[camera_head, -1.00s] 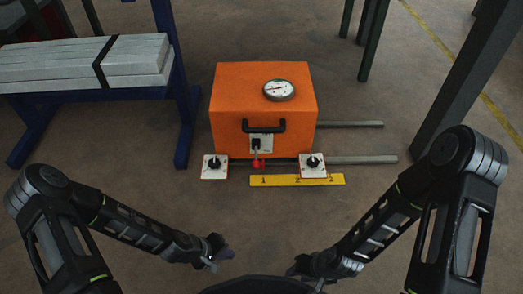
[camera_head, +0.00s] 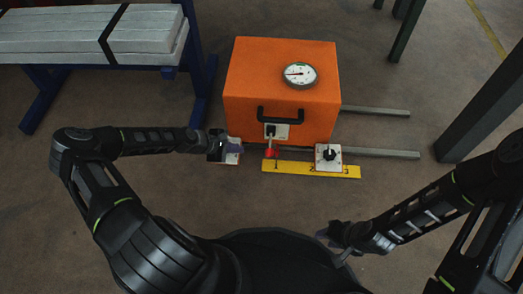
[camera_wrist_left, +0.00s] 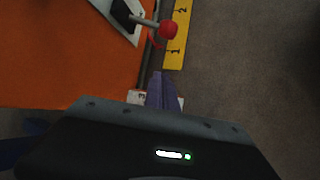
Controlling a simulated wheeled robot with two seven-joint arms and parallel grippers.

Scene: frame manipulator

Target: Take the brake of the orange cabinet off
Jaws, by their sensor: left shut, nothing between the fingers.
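The orange cabinet (camera_head: 255,75) stands on the floor with a round gauge on top and a black handle on its front. Below the handle, a small lever with a red knob (camera_head: 270,153) sits on a white plate; the lever (camera_wrist_left: 168,29) also shows at the top of the left wrist view. My left gripper (camera_head: 238,146) is shut and empty, left of the red knob and apart from it. It hides most of the left white plate (camera_head: 231,159). Its purple fingers (camera_wrist_left: 160,90) point toward the lever side. My right gripper (camera_head: 333,241) hangs away from the cabinet, its fingers unclear.
A second white plate with a black knob (camera_head: 328,158) stands right of the lever. A yellow numbered strip (camera_head: 310,170) lies in front. Rails (camera_head: 385,153) run right from the cabinet. A blue rack (camera_head: 205,85) stands left; a dark post (camera_head: 480,105) stands right.

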